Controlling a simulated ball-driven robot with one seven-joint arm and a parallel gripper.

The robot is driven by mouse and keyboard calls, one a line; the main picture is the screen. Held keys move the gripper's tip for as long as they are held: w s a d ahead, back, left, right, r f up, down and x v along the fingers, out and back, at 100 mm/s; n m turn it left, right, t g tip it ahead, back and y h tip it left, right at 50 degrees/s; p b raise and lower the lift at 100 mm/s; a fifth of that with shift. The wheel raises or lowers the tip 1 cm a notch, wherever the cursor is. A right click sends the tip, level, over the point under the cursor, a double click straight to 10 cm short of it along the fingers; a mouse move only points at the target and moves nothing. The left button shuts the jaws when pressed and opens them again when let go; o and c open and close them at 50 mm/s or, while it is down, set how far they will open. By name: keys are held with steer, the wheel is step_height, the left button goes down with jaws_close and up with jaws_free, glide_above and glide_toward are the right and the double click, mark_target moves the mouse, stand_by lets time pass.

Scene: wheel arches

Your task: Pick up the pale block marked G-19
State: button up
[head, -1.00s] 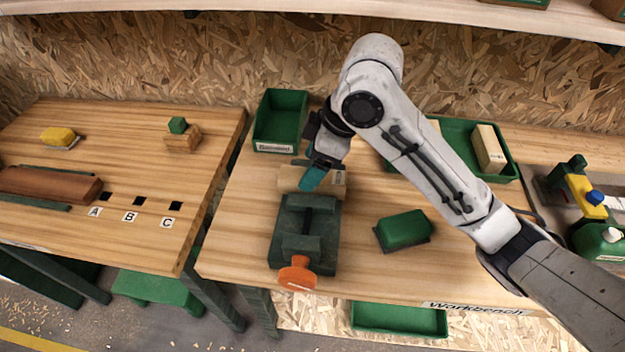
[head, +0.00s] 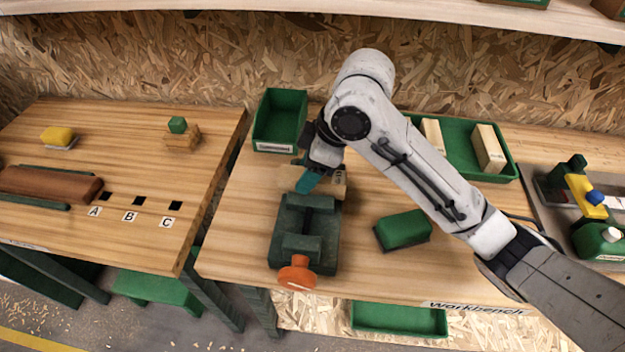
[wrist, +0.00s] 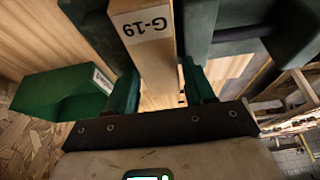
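In the wrist view the fingers (wrist: 160,90) stand on either side of the block, and narrow gaps seem to show. I see no clear contact.
A green bin (head: 262,134) stands behind and left of the block. A green tray (head: 508,172) with pale blocks (head: 488,149) is at the back right. A green brush-like block (head: 403,229) lies right of the vise. The bench front left is clear.

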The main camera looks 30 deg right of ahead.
steer(key=c, duration=0.8)
steer(key=shift+r, duration=0.1)
